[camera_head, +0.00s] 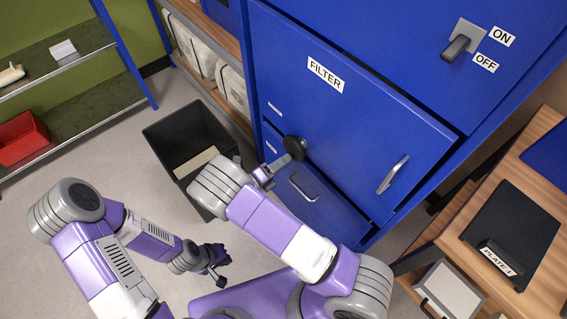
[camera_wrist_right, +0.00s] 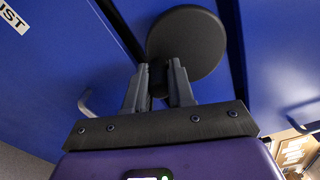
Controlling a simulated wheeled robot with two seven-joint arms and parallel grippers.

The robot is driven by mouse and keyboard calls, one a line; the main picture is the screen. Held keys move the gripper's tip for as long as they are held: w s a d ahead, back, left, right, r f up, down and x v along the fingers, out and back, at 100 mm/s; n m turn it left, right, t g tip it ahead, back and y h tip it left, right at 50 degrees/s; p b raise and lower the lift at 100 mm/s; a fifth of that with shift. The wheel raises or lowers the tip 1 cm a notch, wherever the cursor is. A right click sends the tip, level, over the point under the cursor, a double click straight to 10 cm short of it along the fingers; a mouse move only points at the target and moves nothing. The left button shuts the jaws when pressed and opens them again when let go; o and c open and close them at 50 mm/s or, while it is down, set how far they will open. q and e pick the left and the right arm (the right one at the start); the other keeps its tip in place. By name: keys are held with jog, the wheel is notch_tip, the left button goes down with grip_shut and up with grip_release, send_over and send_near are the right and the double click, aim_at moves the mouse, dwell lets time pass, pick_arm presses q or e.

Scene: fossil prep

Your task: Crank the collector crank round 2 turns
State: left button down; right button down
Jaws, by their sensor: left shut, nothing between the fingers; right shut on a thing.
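The collector crank (camera_head: 294,148) is a dark round piece on the front of the blue cabinet, below the FILTER label. In the right wrist view its black disc (camera_wrist_right: 188,38) fills the top centre, just beyond my fingers. My right gripper (camera_head: 266,174) reaches up to the crank from the lower left. In the wrist view the right gripper (camera_wrist_right: 159,82) is shut on a dark part of the crank, mostly hidden between the fingers. My left gripper (camera_head: 217,264) is shut and empty, low over the floor, well away from the crank.
The blue cabinet has a door handle (camera_head: 393,174), a lower drawer handle (camera_head: 302,187) and an ON/OFF lever (camera_head: 457,46). A black bin (camera_head: 160,133) stands left of the crank. A wooden bench with a black plate (camera_head: 512,232) is at right. Shelves (camera_head: 75,127) stand at left.

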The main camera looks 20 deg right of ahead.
jog(key=shift+w+a+m, duration=0.1)
jog(key=shift+w+m, duration=0.05)
jog(key=shift+m, duration=0.35)
jog(key=c, duration=1)
grip_release()
jog(key=shift+o, duration=0.2)
jog(key=shift+a, duration=0.1)
jog(key=p+v, duration=0.1)
jog(key=v, duration=0.6)
jog(key=shift+a, duration=0.2)
